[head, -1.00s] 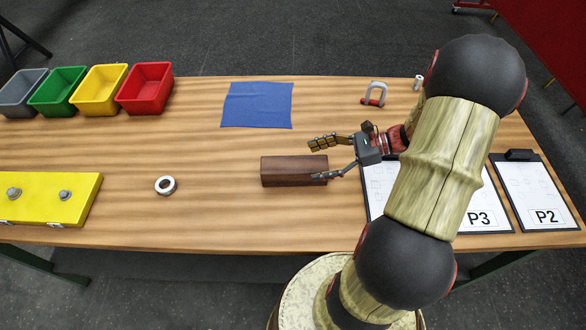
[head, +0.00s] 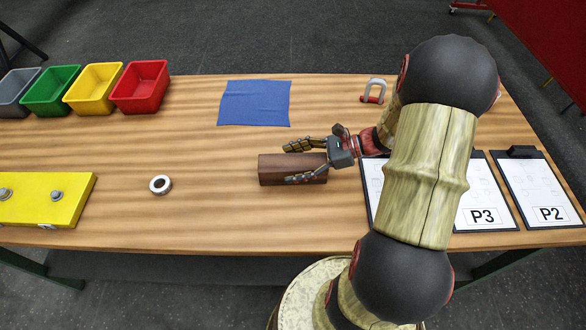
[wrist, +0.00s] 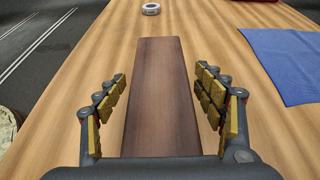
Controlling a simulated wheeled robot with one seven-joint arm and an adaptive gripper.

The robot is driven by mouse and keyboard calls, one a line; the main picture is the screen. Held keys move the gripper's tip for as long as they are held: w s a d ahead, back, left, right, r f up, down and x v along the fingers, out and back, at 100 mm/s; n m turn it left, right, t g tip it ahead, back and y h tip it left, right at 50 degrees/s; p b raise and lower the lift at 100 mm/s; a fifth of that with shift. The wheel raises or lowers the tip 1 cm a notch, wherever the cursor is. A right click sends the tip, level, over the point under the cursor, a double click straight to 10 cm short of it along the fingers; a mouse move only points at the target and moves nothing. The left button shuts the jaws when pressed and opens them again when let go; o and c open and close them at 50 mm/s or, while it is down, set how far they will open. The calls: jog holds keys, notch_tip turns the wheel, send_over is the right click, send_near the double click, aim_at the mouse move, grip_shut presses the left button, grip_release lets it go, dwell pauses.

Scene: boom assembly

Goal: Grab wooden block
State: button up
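The wooden block (head: 290,170) is dark brown and lies flat on the table. In the wrist view the block (wrist: 161,95) runs lengthwise between the two fingers of my gripper (wrist: 162,88). My gripper (head: 304,160) is open in the head view, with one finger at the far side of the block and one at the near side. In the wrist view a gap shows between each finger and the block. The block's near end is hidden by the gripper's palm.
A blue cloth (head: 254,103) lies behind the block. A white ring (head: 160,185) and a yellow box (head: 45,198) are to the left. Several bins, including a red one (head: 140,88), stand at back left. Clipboards (head: 545,190) and a shackle (head: 374,90) are to the right.

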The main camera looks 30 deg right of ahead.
jog(key=c, duration=1.6)
